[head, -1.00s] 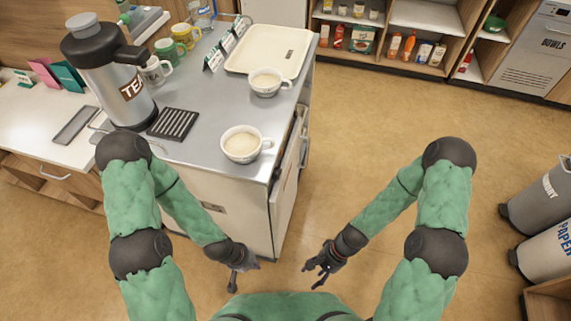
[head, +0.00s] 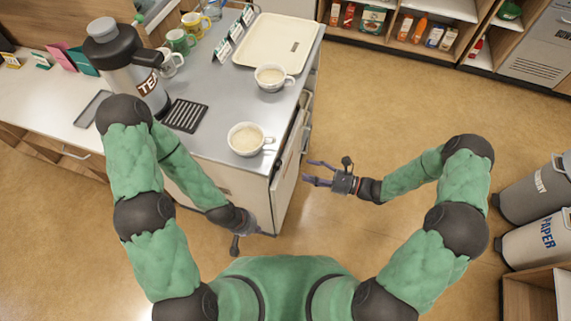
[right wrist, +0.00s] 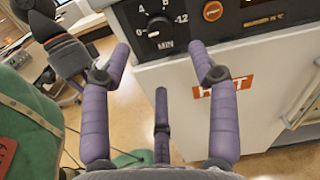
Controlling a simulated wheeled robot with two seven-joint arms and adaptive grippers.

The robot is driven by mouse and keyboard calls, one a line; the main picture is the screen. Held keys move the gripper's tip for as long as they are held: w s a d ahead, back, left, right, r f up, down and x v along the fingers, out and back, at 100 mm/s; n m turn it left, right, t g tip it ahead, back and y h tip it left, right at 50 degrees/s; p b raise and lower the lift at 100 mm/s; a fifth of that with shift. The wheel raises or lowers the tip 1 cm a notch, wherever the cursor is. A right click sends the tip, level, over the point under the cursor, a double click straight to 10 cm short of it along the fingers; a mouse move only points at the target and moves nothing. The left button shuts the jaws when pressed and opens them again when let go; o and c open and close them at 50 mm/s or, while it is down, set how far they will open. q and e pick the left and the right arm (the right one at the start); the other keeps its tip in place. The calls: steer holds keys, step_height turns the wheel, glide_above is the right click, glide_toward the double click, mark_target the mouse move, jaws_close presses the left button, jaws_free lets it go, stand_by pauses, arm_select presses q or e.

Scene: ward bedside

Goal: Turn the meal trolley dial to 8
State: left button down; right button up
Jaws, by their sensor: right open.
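The meal trolley (head: 222,92) stands ahead, left of centre in the head view. Its dial (right wrist: 158,30) shows in the right wrist view: a black knob at the top of the panel, with 0, 4 and 12 legible around it and MIN below. The knob's exact setting is too small to read. My right gripper (head: 318,173) is open and empty, to the right of the trolley's side, fingers pointing at it. In the right wrist view its fingers (right wrist: 165,75) are spread below and around the dial, apart from it. My left gripper (head: 241,236) hangs low by the trolley's near end; its fingers are unclear.
On the trolley are two cups (head: 246,139), a cream tray (head: 262,40), a black rack (head: 185,115) and a tea urn (head: 125,72). A HOT label (right wrist: 225,90) and an orange indicator (right wrist: 212,11) are near the dial. Bins (head: 535,235) stand right; floor between is clear.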

mark_target(281, 165)
steer(key=b+x, duration=0.1)
steer(key=x, duration=0.8)
steer(key=c, duration=1.1)
